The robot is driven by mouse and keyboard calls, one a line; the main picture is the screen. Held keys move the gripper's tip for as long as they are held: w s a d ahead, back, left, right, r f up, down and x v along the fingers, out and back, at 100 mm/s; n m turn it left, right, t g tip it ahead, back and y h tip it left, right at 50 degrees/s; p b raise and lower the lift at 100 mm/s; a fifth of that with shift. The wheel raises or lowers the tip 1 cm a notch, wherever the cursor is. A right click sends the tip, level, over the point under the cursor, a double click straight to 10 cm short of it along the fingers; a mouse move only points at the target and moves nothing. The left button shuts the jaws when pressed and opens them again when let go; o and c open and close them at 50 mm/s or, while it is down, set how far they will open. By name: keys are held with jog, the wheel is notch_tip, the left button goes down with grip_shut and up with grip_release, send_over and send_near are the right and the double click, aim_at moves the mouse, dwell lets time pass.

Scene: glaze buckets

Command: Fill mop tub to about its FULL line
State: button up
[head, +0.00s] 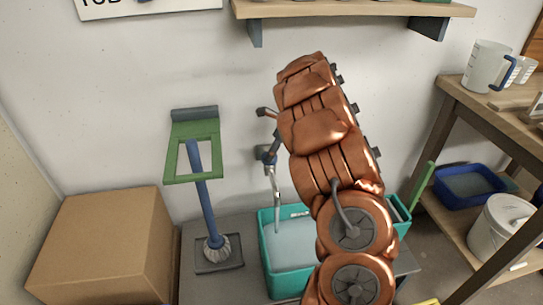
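The teal mop tub (268,262) stands on a low grey stand below a wall tap (267,154). A pale blue-grey surface that looks like water shows inside it, below the rim. A small pale mark shows near its back rim, too small to read. A thin pale vertical line runs from the tap into the tub; I cannot tell spout from stream. My copper arm crosses in front and hides the tub's middle. Small dark parts that look like my gripper (268,118) poke out left of the arm, just above the tap. Its fingers are mostly hidden.
A cardboard box (100,245) stands at left. At right, a wooden shelf unit (450,90) holds a white jug (484,68), a blue tray (468,188) and a white bucket (497,228). A wall shelf (350,10) hangs above.

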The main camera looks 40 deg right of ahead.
jog(key=shift+x, duration=1.15)
jog(key=shift+c, duration=0.4)
jog(key=c, duration=1)
jog(key=shift+d, duration=0.15)
jog(key=shift+c, duration=0.4)
jog(key=shift+a+r+p, duration=0.1)
jog(key=shift+a+p, duration=0.15)
jog(key=shift+p, duration=0.1)
